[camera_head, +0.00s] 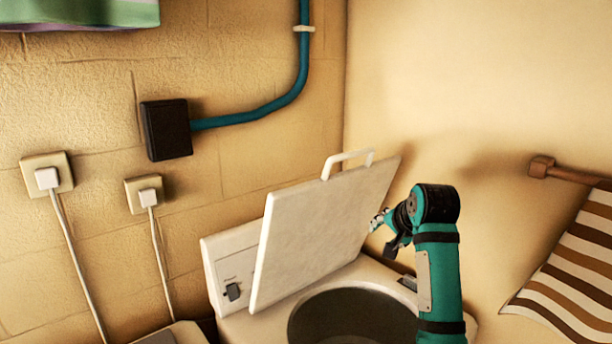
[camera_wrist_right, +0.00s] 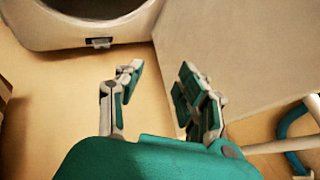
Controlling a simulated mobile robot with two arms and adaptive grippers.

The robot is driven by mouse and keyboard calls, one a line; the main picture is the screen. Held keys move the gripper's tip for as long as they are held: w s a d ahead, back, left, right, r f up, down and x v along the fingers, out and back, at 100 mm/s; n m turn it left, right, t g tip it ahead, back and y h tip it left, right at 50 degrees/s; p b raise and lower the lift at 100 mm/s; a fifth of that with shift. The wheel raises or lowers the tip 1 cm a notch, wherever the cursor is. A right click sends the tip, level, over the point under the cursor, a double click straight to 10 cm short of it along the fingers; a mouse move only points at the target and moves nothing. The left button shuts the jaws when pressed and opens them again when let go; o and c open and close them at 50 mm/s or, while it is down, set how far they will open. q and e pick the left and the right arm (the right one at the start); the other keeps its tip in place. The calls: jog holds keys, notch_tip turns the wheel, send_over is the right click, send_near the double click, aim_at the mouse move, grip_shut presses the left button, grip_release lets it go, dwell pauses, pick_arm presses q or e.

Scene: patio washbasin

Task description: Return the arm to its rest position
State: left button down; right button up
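My right arm, teal and black, comes up from the bottom right of the head view. Its right gripper (camera_head: 380,222) is beside the right edge of a raised white lid, partly hidden by the wrist. In the right wrist view the two fingers of the right gripper (camera_wrist_right: 160,74) stand apart with nothing held between them. The lid (camera_head: 325,225) stands tilted up over a white top-opening machine (camera_head: 260,325); the lid also shows in the right wrist view (camera_wrist_right: 235,50). I cannot tell whether a finger touches it. My left gripper is not in view.
The machine has a dark round opening (camera_head: 345,318) below the lid. The lid carries a handle (camera_head: 347,157) on top. A striped cloth (camera_head: 575,270) hangs from a wooden rail (camera_head: 565,172) at the right. Sockets, a black box (camera_head: 166,130) and a blue pipe (camera_head: 255,115) are on the left wall.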

jog(key=s+d+f+n+g+h, duration=0.1)
jog(key=s+f+n, duration=0.2)
jog(key=s+f, duration=0.75)
jog(key=s+d+f+n+g, duration=0.2)
jog(key=s+f, duration=0.6)
jog(key=f, duration=0.6)
jog(key=s+a+f+n+g, duration=0.15)
jog(key=s+f+n, duration=0.25)
jog(key=s, duration=0.9)
jog(key=s+f+n+g, duration=0.2)
jog(key=s+f+n, duration=0.15)
jog(key=s, duration=1.05)
notch_tip(320, 180, down, 33)
jog(key=b, duration=0.7)
jog(key=s+d+f+g+b, duration=0.1)
jog(key=s+f+b, duration=0.2)
jog(key=s+f, duration=0.5)
jog(key=s+d+f+g+b, duration=0.1)
jog(key=s+f+b, duration=0.3)
jog(key=s+f, duration=0.5)
notch_tip(320, 180, down, 6)
jog(key=shift+s+d+f, duration=0.1)
jog(key=shift+s+d, duration=0.2)
jog(key=shift+d, duration=0.15)
